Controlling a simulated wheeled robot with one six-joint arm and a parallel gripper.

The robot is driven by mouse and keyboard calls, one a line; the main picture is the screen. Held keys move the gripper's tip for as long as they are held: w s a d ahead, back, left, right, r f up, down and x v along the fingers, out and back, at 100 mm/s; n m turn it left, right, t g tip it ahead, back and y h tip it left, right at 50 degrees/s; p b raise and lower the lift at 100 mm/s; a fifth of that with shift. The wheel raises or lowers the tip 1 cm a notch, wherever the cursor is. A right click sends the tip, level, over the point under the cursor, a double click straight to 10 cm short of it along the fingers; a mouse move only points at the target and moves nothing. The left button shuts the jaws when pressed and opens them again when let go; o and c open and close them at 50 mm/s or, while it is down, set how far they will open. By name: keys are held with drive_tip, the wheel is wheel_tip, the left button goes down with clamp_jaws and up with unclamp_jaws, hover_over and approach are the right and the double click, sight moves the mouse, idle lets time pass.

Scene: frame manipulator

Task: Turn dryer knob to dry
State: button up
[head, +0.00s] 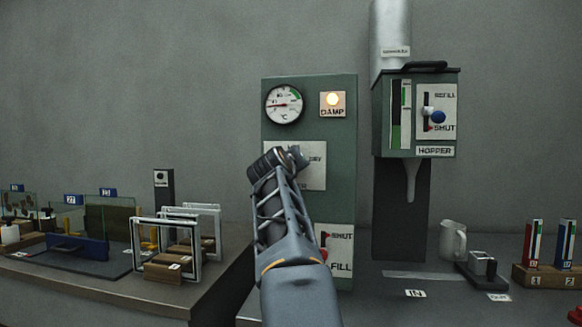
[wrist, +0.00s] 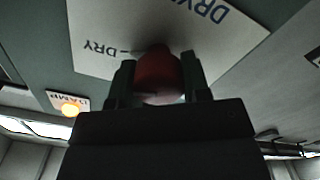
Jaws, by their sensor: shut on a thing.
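The green dryer panel (head: 340,112) stands upright behind the bench. Its dial (head: 284,104) is at top left, and a lit lamp (head: 333,99) above the word DAMP is at top right. Below is a white label plate (head: 316,178), mostly hidden by my arm in the head view. In the wrist view the plate (wrist: 110,35) carries DRY and a second, partly cut-off word. A dark red knob (wrist: 158,73) stands in front of the plate. My gripper (wrist: 160,85) is shut on the knob, one finger on each side. The knob's pointer direction is hidden.
Below is a SHUT/FILL lever (head: 323,241) on the same panel. A hopper box (head: 416,115) hangs to the right. White frames (head: 166,245) stand on the left bench.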

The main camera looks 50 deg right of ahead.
drive_tip(key=o, duration=0.9)
drive_tip(key=b+v, duration=0.2)
drive_tip(key=v, duration=1.1)
drive_tip(key=shift+s+a, duration=0.1)
drive_tip(key=shift+a, duration=0.3)
